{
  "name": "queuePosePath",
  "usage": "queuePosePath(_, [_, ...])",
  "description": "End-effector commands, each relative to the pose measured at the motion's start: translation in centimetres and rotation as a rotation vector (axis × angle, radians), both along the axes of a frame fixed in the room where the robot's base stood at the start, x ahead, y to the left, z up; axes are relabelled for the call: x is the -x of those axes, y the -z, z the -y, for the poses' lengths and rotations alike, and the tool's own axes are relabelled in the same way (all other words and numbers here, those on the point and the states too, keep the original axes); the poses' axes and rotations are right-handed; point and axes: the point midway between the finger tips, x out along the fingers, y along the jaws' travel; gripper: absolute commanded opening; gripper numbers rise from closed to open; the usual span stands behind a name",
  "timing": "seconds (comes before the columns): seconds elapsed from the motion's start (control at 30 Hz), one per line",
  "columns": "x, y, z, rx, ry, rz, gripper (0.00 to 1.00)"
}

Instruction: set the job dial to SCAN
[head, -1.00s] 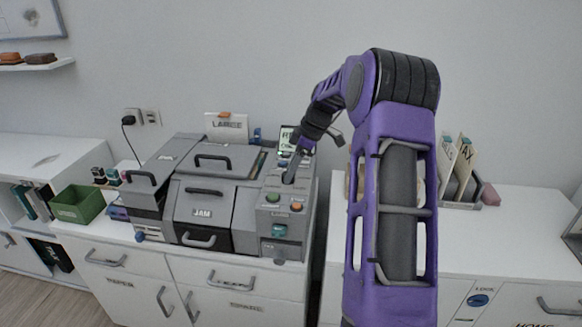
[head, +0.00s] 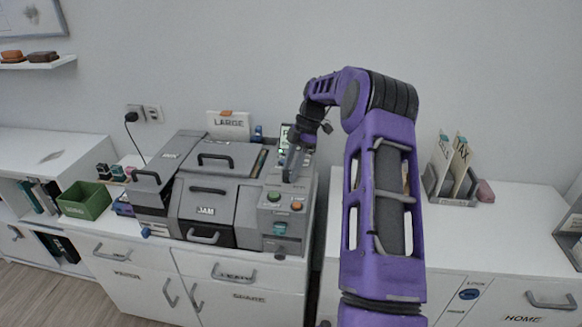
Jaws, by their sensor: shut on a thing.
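The grey machine (head: 248,222) stands on the white cabinet, with its control panel (head: 270,212) along the right side. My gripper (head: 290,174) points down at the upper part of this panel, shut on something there. That thing is hidden by the gripper; from its place it appears to be the job dial. The dial's pointer and the SCAN mark cannot be made out. A green button (head: 273,196) and an orange button (head: 297,205) sit on the panel just in front of the gripper. A teal part (head: 280,229) is below them.
A small upright screen (head: 284,136) stands behind the panel, close to my wrist. A LARGE box (head: 228,125) is behind the machine. A green bin (head: 84,200) is at left, and a card holder (head: 452,185) at right. The right cabinet top is mostly clear.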

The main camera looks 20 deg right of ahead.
Motion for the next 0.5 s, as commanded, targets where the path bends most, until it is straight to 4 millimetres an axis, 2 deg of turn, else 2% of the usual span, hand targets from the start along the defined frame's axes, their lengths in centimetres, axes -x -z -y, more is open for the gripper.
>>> queuePosePath(0.4, [0.12,0.25,0.08,0.002,-0.005,-0.004,0.00])
queuePosePath(0.43, [0.12,0.25,0.08,0.002,-0.005,-0.004,0.51])
queuePosePath(0.5, [0.11,0.24,0.08,0.001,-0.005,-0.004,0.64])
